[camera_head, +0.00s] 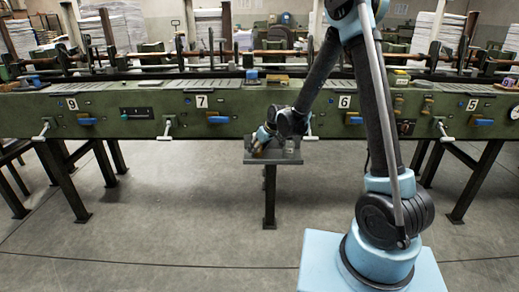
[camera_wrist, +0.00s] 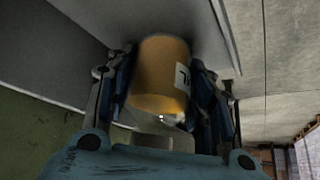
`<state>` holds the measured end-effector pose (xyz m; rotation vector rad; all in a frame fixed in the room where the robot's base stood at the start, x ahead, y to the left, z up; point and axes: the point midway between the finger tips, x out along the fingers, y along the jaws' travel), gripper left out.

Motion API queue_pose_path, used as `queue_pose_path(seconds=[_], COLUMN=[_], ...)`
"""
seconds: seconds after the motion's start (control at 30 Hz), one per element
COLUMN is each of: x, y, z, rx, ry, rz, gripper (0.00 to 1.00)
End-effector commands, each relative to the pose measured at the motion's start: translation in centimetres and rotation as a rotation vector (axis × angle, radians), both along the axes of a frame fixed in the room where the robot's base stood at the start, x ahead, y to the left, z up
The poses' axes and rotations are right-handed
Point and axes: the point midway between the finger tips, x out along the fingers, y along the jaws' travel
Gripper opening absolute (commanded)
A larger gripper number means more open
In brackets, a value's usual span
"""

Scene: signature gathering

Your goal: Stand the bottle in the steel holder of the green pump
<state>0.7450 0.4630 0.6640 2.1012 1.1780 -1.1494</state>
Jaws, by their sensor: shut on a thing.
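The bottle (camera_wrist: 160,75) is an amber-orange cylinder with a small white label bearing dark print, seen in the wrist view. My gripper (camera_wrist: 165,90) is shut on it, with a finger on each side. In the head view my gripper (camera_head: 262,138) is low over a small grey stand (camera_head: 272,161) in front of the long green machine. Small grey parts stand beside the gripper on that stand, too small to identify. I cannot make out the steel holder or tell which green part is the pump. Whether the bottle touches the stand is unclear.
The long green machine (camera_head: 250,108) with numbered stations and blue handles spans the view behind the stand. White levers (camera_head: 165,132) stick out from its front. Bare concrete floor (camera_head: 190,215) lies in front. Paper stacks (camera_head: 208,28) stand behind.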

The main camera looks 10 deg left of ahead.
Motion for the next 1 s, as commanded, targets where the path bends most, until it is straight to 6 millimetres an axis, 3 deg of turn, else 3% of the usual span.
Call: queue_pose_path(seconds=[0.03,0.1,0.57,1.0], x=[0.0,0.0,-0.1,-1.0], y=[0.0,0.0,-0.1,-2.2], z=[0.0,0.0,0.3,4.7], rx=[0.0,0.0,0.0,0.0], ry=[0.0,0.0,0.0,0.0], rz=[0.0,0.0,0.0,-0.001], gripper=[0.55,0.68,0.68,0.68])
